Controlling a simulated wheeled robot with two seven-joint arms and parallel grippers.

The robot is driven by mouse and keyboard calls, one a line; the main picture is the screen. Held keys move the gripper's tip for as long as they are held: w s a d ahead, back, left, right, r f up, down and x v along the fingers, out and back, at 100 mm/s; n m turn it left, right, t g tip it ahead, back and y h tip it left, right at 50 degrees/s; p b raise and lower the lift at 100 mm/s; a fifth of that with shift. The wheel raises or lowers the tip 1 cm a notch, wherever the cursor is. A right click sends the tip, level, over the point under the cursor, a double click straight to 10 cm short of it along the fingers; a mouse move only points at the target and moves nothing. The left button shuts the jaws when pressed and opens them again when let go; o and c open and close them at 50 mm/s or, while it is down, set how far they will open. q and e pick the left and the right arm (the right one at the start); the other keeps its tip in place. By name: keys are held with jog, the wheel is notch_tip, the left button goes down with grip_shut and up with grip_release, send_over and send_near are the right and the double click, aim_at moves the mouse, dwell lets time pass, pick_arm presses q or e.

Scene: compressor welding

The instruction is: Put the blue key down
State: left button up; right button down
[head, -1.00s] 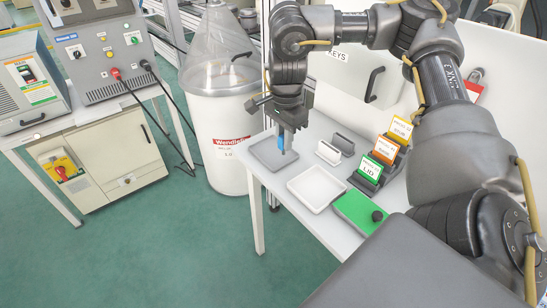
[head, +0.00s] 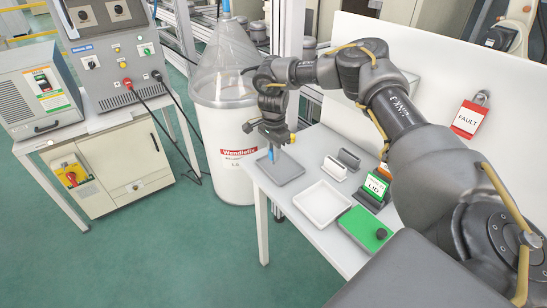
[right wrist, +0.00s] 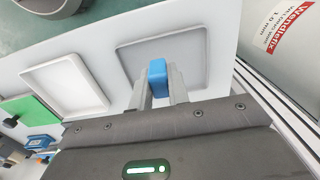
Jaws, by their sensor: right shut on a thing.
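My right gripper (head: 270,150) points down over the grey tray (head: 290,172) at the table's left end. It is shut on the blue key (head: 270,154). In the right wrist view the key's blue head (right wrist: 157,72) sits between the two fingers (right wrist: 158,90), with the grey tray (right wrist: 195,42) behind it. I cannot tell whether the key touches the tray floor. My left gripper is not in view.
A white tray (head: 322,204) lies beside the grey one, then a green plate with a black knob (head: 365,228). Small holders (head: 348,158) and a green LID card (head: 376,187) stand behind. A white drum (head: 222,130) stands left of the table.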

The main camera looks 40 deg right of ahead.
jog(key=shift+w+f, duration=0.15)
jog(key=shift+f, duration=0.05)
notch_tip(320, 180, down, 2)
jog(key=shift+f+p, duration=0.15)
jog(key=shift+p, duration=0.7)
jog(key=shift+f, duration=0.35)
jog(key=shift+d, duration=0.1)
jog(key=shift+f, duration=0.2)
jog(key=c, duration=1.3)
grip_release()
jog(key=shift+c, duration=0.2)
jog(key=shift+r, duration=0.1)
